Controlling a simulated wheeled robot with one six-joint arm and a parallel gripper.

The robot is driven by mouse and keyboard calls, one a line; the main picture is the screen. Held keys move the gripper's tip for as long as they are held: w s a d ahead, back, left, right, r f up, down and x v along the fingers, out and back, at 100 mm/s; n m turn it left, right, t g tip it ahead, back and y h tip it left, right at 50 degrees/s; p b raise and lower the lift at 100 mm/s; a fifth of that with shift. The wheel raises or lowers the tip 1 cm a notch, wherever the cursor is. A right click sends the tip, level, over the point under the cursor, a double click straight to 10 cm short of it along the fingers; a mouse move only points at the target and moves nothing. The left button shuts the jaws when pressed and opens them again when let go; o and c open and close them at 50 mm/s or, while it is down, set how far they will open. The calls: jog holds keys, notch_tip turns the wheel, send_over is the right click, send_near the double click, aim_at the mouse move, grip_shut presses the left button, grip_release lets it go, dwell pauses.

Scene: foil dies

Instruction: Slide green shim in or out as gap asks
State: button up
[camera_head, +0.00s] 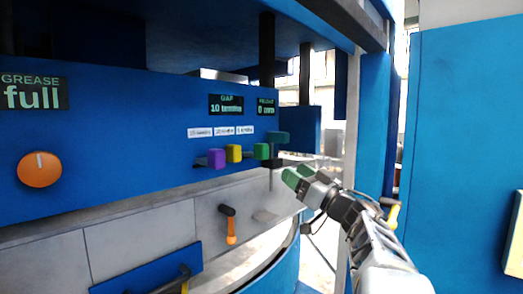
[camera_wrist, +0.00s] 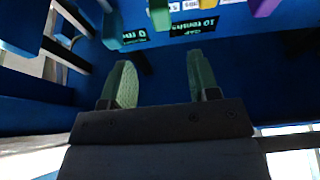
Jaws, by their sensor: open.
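The green shim (camera_head: 261,151) shows its grip end at the blue panel, right of the yellow shim (camera_head: 234,153) and purple shim (camera_head: 216,158). How deep it sits is unclear. The gap display (camera_head: 226,105) above reads 10 tenths. My gripper (camera_head: 298,174) is open and empty, below and right of the green shim and apart from it. In the wrist view, the green-padded fingers (camera_wrist: 162,70) stand apart with blue panel beyond. The green shim (camera_wrist: 160,15), yellow shim (camera_wrist: 193,5) and purple shim (camera_wrist: 265,6) show at the top edge, with the gap display upside down.
A teal block (camera_head: 278,138) stands just right of the green shim. A second display (camera_head: 266,107) reads 0. Small white labels (camera_head: 224,131) sit above the shims. An orange-handled lever (camera_head: 230,228) hangs below and an orange knob (camera_head: 39,169) is at left.

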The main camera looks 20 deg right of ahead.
aim_at(266, 153)
jog(key=p+x, duration=0.4)
jog(key=x, duration=0.9)
jog(key=shift+a+f, duration=0.1)
jog(key=shift+c, duration=0.3)
grip_shut()
